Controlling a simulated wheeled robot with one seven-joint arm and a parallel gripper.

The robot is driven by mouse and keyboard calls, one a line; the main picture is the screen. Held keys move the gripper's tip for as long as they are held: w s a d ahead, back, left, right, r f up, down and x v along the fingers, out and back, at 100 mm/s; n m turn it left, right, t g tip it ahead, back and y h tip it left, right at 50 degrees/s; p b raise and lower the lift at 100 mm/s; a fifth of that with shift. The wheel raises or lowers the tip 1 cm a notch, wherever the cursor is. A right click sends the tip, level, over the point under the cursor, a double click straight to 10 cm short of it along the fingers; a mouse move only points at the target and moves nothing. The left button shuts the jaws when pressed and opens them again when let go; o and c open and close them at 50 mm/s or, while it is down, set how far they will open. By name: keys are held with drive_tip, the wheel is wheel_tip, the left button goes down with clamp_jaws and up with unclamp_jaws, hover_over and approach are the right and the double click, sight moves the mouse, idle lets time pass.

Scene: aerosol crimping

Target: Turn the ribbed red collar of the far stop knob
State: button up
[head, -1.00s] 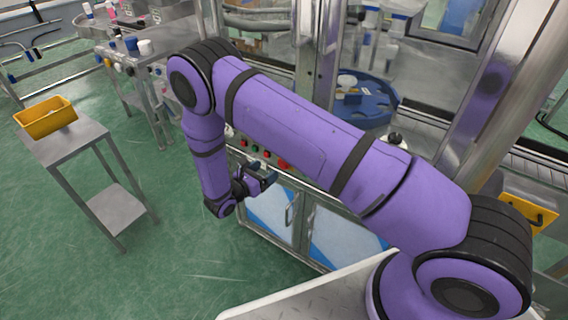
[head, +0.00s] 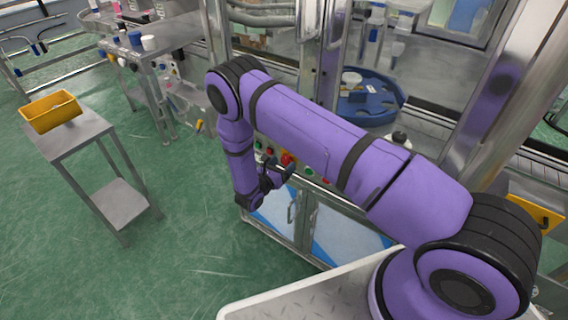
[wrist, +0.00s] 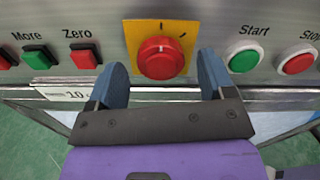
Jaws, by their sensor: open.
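The red stop knob (wrist: 160,56) sits on a yellow square plate (wrist: 139,31) on the grey control panel, near the middle of the wrist view. Its round red face shows, with a darker red collar around it; ribs are too small to make out. In the head view the red knob (head: 287,159) shows just beyond my gripper (head: 280,169). In the wrist view my gripper (wrist: 162,66) is open, with one blue-grey finger on each side of the knob's lower part. Gaps show between the fingers and the knob; I see no contact.
A green More button (wrist: 36,57) and red Zero button (wrist: 84,56) lie left of the knob. Green Start (wrist: 244,58) and red Stop (wrist: 297,60) buttons lie right, close to the right finger. A metal ledge (wrist: 162,94) runs below. A side table (head: 80,139) stands left.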

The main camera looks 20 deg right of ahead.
drive_tip(key=shift+w+d, duration=0.45)
drive_tip(key=shift+d, duration=0.15)
